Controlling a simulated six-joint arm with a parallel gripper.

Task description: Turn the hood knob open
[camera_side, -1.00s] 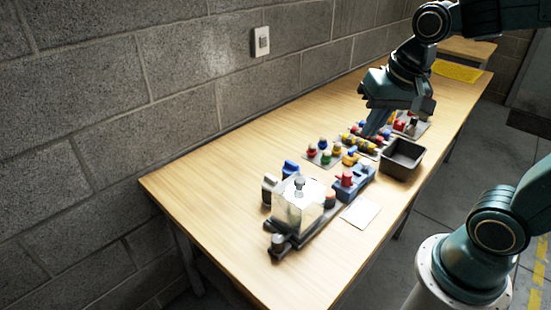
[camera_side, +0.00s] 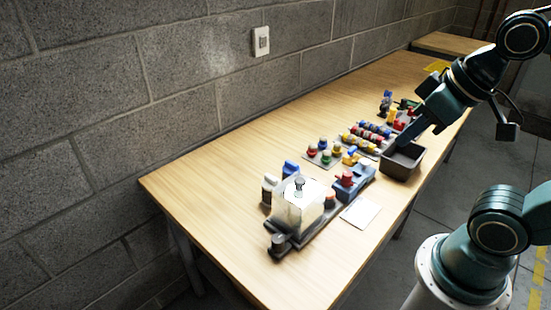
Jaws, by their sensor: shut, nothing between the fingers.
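A translucent whitish hood (camera_side: 298,208) stands on a dark base (camera_side: 318,229) near the front left of the table. A small grey knob (camera_side: 299,183) sits on top of the hood. Another dark round part (camera_side: 278,241) is at the base's near end; I cannot tell its function. My gripper (camera_side: 407,140) is shut and empty. It points down and left by the dark tray, well to the right of and behind the hood. Whether its tips touch the tray cannot be told.
The dark open tray (camera_side: 393,166) stands near the table's right edge. Blue blocks with red knobs (camera_side: 350,186) and a white card (camera_side: 360,212) lie just right of the hood. Several coloured pieces (camera_side: 325,152) sit on pads behind. The table's left part (camera_side: 220,180) is clear.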

